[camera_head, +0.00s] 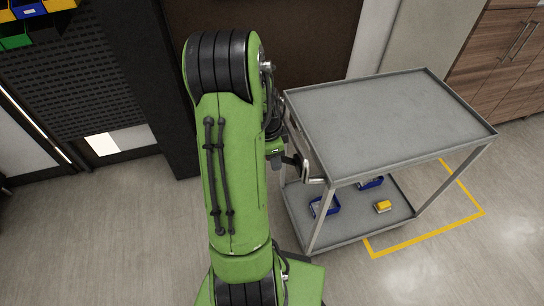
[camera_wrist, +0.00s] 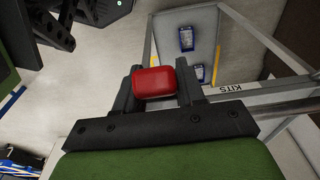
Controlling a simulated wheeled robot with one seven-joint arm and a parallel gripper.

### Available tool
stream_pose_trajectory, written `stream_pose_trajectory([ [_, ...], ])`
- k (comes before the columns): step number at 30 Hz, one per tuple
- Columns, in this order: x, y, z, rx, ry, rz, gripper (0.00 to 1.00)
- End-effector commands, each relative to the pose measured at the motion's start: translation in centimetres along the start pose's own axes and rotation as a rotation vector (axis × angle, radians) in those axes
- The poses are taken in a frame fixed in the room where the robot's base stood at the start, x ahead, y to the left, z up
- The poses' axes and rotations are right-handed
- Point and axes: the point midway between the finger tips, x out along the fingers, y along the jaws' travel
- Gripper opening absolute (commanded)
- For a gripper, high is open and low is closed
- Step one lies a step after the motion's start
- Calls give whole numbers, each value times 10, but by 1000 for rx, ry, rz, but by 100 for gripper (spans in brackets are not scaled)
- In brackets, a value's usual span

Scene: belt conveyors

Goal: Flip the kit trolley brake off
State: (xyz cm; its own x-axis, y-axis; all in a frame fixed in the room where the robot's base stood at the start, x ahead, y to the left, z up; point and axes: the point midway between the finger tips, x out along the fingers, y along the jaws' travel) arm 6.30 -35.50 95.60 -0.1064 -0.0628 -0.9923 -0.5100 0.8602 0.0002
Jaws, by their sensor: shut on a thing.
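The grey kit trolley (camera_head: 385,115) stands right of my green arm in the head view. In the wrist view its edge bears a KITS label (camera_wrist: 230,88). My gripper (camera_wrist: 160,88) has its two dark fingers shut on a red block (camera_wrist: 154,82), which appears to be the brake's grip. What the block is fixed to is hidden behind it and the fingers. In the head view my gripper is at the trolley's left side, mostly hidden by my arm, and the red block does not show. Whether the brake is on or off cannot be told.
The trolley's lower shelf (camera_head: 345,228) carries blue bins (camera_head: 325,206) and a small yellow item (camera_head: 383,207). A yellow floor line (camera_head: 428,237) runs around the trolley's front and right. Wooden cabinets (camera_head: 505,55) stand behind right. A dark perforated panel (camera_head: 70,80) is at left. Front floor is clear.

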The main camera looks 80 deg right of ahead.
Motion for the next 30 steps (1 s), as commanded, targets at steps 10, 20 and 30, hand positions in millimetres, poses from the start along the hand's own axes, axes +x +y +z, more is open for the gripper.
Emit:
stream_pose_trajectory([
  [10, -1, -1, 0, 0, -9, -3, 0],
  [20, -1, -1, 0, 0, -8, -1, 60],
  [30, -31, -1, -1, 0, -6, -6, 60],
])
